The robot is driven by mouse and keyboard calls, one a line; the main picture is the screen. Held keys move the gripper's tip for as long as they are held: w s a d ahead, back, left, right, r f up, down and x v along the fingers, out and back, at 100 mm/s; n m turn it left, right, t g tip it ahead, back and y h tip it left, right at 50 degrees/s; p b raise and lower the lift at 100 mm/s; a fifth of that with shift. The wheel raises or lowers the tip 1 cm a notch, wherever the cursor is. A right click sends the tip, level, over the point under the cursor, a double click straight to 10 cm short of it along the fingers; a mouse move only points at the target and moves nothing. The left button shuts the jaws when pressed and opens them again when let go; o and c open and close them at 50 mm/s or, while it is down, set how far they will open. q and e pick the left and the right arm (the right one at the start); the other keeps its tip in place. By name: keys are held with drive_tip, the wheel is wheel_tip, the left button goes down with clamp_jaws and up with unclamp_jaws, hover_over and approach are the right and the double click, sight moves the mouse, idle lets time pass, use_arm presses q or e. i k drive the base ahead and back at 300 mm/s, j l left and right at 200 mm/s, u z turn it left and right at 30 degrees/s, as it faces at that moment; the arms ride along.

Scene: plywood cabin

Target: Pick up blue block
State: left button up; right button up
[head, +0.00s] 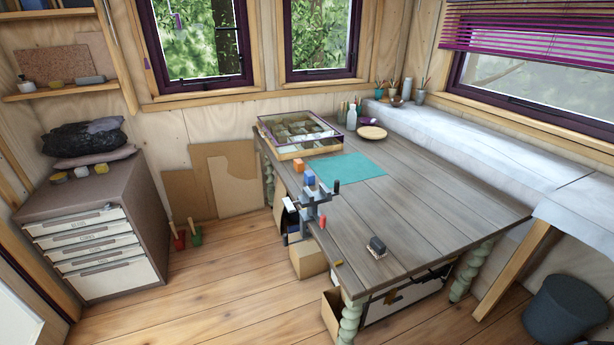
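The blue block (309,178) sits near the far left part of the grey wooden table (420,200), just in front of an orange block (300,166). My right gripper is not in view.
A teal mat (348,167) lies right of the blocks. A divided glass-topped case (298,135) stands behind them. A dark brush-like item (376,247) lies near the front edge. The table's middle and right are clear. A drawer cabinet (95,225) stands left.

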sight(309, 177)
drive_tip(key=i+j+z, duration=0.1)
drive_tip(key=j, duration=0.35)
drive_tip(key=i+j+z, duration=0.15)
drive_tip(key=j, duration=0.35)
drive_tip(key=i+j+z, duration=0.1)
drive_tip(key=j, duration=0.4)
drive_tip(key=i+j+z, duration=0.1)
drive_tip(key=i+j, duration=0.15)
drive_tip(key=j, duration=0.25)
drive_tip(key=i+j+z, duration=0.15)
drive_tip(key=j, duration=0.35)
drive_tip(key=k, duration=0.05)
